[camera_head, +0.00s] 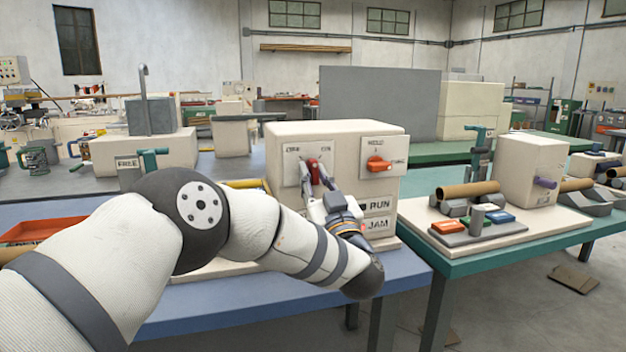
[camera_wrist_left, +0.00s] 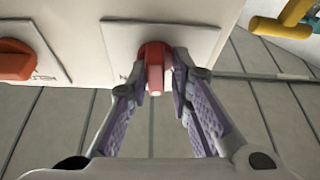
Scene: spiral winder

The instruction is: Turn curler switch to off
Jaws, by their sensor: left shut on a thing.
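The curler switch (camera_head: 314,172) is a red knob on a pale plate marked OFF at its left and ON at its right. The plate is on the front of a cream box (camera_head: 334,131). The red knob (camera_wrist_left: 155,66) also shows in the left wrist view, between the two fingers. My left gripper (camera_head: 318,180) is shut on it, with one fingertip on each side. The fingers cover part of the knob and plate in the head view, so I cannot tell which mark it points to. My right gripper is not in view.
An orange knob (camera_head: 378,164) is on another plate to the right, close beside the switch. RUN (camera_head: 377,205) and JAM (camera_head: 377,224) panels are below it. The box stands on a blue table (camera_head: 205,310). A green-edged table with another machine (camera_head: 531,165) stands to the right.

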